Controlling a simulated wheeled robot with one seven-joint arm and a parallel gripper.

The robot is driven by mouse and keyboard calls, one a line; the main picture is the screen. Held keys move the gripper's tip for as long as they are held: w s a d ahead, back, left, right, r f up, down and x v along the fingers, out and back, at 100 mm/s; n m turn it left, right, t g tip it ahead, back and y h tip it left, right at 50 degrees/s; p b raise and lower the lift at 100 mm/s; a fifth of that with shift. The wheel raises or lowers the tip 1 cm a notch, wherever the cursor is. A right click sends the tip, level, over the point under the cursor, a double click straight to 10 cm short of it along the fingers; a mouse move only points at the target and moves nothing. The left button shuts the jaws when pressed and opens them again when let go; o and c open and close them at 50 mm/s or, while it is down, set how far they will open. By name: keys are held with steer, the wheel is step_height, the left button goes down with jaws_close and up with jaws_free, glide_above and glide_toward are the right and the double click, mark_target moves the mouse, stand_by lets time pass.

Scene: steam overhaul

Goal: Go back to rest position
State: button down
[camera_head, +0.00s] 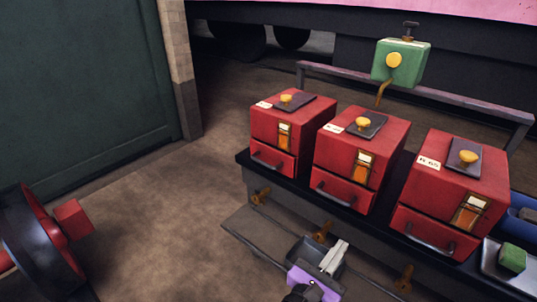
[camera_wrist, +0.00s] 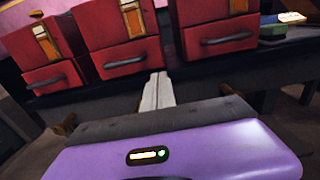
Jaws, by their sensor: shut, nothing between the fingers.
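My gripper (camera_head: 336,258) is in front of the dark bench, low and below the middle red box. Its pale fingers are together with nothing between them. In the wrist view the shut fingers (camera_wrist: 158,92) point toward the bench front, under the drawers. The purple wrist housing (camera_wrist: 170,150) fills the bottom of that view. No rest position is marked in either view.
Three red boxes (camera_head: 362,135) with drawers and handles stand on the dark bench (camera_head: 243,160). A green container (camera_head: 402,60) is mounted behind them. A metal tray (camera_head: 492,258) holds a green block (camera_head: 512,257). A red-and-black wheel (camera_head: 40,245) stands at left. Floor (camera_head: 170,215) between is clear.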

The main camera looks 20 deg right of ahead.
steer(key=w+a+r+n+t, duration=0.1)
steer(key=a+r+n+t, duration=0.3)
steer(key=r+n, duration=0.45)
steer(key=s+a+r+n+t+y, duration=0.3)
steer(key=s+n+t+y, duration=0.45)
steer(key=n, duration=0.95)
steer(key=s+d+f+n+g+y, duration=0.1)
steer(key=s+f+n+g+y, duration=0.35)
steer(key=s+n, duration=0.75)
steer(key=s+f+n+g+y, duration=0.3)
steer(key=s+f+n, duration=0.3)
steer(key=s+n, duration=0.5)
step_height(320, 180, up, 19)
steer(key=s+m+p, duration=0.1)
steer(key=s+p, duration=0.1)
steer(key=p, duration=1.7)
steer(key=shift+r+m, duration=0.2)
steer(key=shift+m, duration=0.15)
